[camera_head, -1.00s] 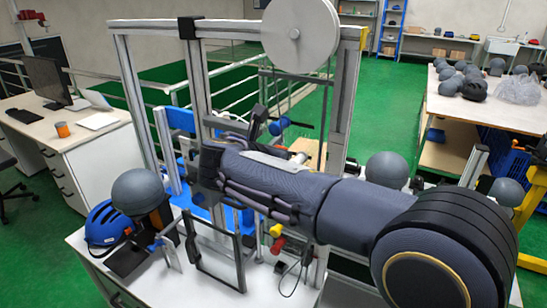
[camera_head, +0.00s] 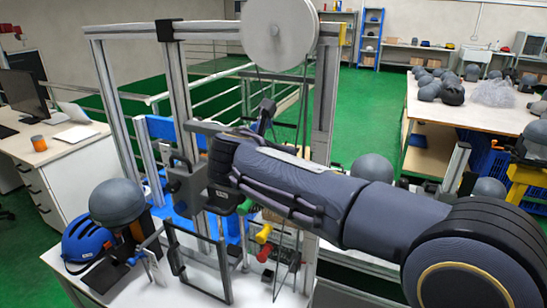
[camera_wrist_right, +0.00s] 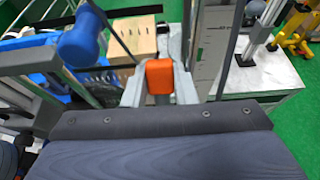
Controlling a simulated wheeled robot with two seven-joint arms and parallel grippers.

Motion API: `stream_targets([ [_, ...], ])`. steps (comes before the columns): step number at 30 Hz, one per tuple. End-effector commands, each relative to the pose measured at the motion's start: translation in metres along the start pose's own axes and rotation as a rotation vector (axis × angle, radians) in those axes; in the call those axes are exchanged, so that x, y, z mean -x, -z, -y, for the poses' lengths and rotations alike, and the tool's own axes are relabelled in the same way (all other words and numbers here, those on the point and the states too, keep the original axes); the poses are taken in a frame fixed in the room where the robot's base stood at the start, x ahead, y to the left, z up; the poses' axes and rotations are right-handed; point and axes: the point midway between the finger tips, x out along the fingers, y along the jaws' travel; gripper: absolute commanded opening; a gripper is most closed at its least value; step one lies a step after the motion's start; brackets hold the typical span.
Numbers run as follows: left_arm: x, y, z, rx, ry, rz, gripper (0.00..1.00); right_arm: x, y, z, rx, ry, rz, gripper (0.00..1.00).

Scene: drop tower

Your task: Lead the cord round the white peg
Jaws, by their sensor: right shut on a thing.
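In the head view my right arm crosses the drop tower from the right, its wrist in front of the tower's left post, hiding its gripper. In the right wrist view my right gripper (camera_wrist_right: 160,82) is shut on a small orange piece (camera_wrist_right: 159,76) held between two grey fingers. Thin dark cord lines (camera_head: 306,95) run down from the large white wheel (camera_head: 278,32) at the tower's top. A black loop (camera_head: 290,266) hangs low by the tower base. I cannot make out the white peg. My left gripper is not in view.
The aluminium tower posts (camera_head: 181,95) stand close around my arm. A grey helmeted head form (camera_head: 117,203) and blue helmet (camera_head: 88,240) sit at the left of the bench. Yellow (camera_head: 264,233) and red (camera_head: 265,252) knobs sit below my arm. A blue rounded part (camera_wrist_right: 82,40) is near my gripper.

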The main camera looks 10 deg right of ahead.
Motion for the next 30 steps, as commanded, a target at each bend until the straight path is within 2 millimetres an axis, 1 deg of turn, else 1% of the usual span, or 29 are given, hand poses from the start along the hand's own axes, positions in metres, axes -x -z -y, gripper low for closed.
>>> stream_targets([
  [21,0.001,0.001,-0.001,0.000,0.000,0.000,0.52,0.043,0.017,0.000,-0.001,-0.001,0.000,0.00],
  [30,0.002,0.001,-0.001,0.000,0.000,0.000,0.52,0.052,0.022,0.000,0.000,0.000,0.001,0.00],
])
